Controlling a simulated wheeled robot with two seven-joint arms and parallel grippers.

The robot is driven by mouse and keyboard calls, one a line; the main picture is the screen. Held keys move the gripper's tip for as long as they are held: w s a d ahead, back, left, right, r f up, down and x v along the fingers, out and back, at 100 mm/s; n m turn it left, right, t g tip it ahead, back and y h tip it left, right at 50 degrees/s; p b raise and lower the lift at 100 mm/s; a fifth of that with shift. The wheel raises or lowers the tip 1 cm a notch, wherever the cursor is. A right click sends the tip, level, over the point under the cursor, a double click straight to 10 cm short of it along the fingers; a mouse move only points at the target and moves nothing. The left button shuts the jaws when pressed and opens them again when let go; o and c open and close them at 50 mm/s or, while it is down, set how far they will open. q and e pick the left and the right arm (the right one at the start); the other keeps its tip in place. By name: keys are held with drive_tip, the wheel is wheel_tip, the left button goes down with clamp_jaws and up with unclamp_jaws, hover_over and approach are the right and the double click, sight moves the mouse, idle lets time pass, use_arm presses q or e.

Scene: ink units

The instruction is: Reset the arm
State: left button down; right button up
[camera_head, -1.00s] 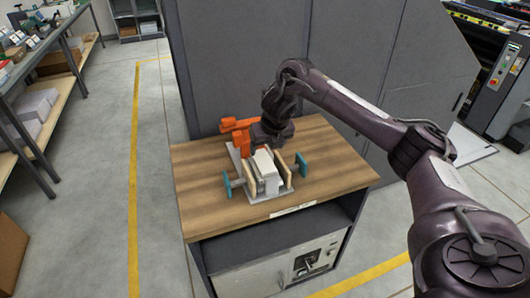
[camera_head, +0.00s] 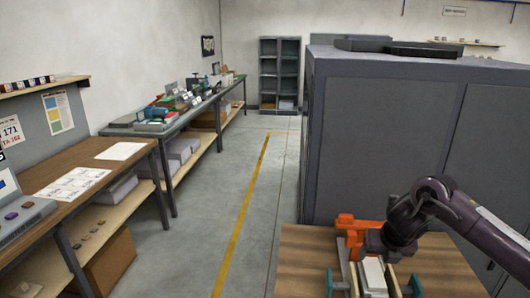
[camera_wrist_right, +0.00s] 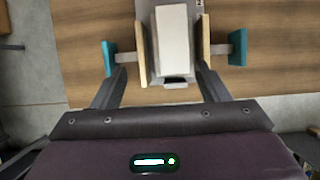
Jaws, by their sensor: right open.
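My right arm reaches in from the right in the head view, with its wrist low over the orange and grey fixture (camera_head: 362,232). In the right wrist view my right gripper (camera_wrist_right: 160,74) is open, its two dark fingers apart near the fixture's wooden plates. A white block (camera_wrist_right: 172,38) lies between the plates and also shows in the head view (camera_head: 374,274). Teal end pads (camera_wrist_right: 237,46) stand outside the plates. The block appears to rest in the fixture; I cannot tell whether a finger touches anything. My left gripper is out of view.
The fixture stands on a wooden-topped bench (camera_head: 303,262) beside a tall grey cabinet (camera_head: 380,140). Workbenches (camera_head: 85,160) line the left wall. A grey floor aisle (camera_head: 215,200) with a yellow line (camera_head: 243,210) is clear between them.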

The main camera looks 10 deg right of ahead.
drive_tip(key=s+a+f+m+t+y, duration=0.1)
drive_tip(key=a+f+m+y, duration=0.15)
drive_tip(key=a, duration=0.75)
drive_tip(key=s+a+f+m+t+y, duration=0.15)
drive_tip(key=a+f, duration=0.25)
drive_tip(key=a, duration=0.7)
drive_tip(key=s+a+m+t, duration=0.1)
drive_tip(key=s+a+m, duration=0.5)
drive_tip(key=m, duration=0.2)
drive_tip(key=s+d+f+m+g+h, duration=0.1)
drive_tip(key=s+d+f+m+g, duration=0.1)
drive_tip(key=s+d+m, duration=0.6)
drive_tip(key=s+d+f+m+g+h, duration=0.2)
drive_tip(key=s+d+m+g, duration=0.1)
drive_tip(key=s+m, duration=0.75)
wheel_tip(320, 180, down, 30)
drive_tip(key=s+g, duration=0.1)
drive_tip(key=s, duration=0.1)
drive_tip(key=s+d+f, duration=0.1)
drive_tip(key=s+f, duration=0.8)
drive_tip(key=s+d+f+g+b, duration=0.1)
drive_tip(key=s+d+f, duration=0.1)
drive_tip(key=s+f, duration=0.7)
drive_tip(key=shift+s+d, duration=0.25)
drive_tip(key=shift+s, duration=0.15)
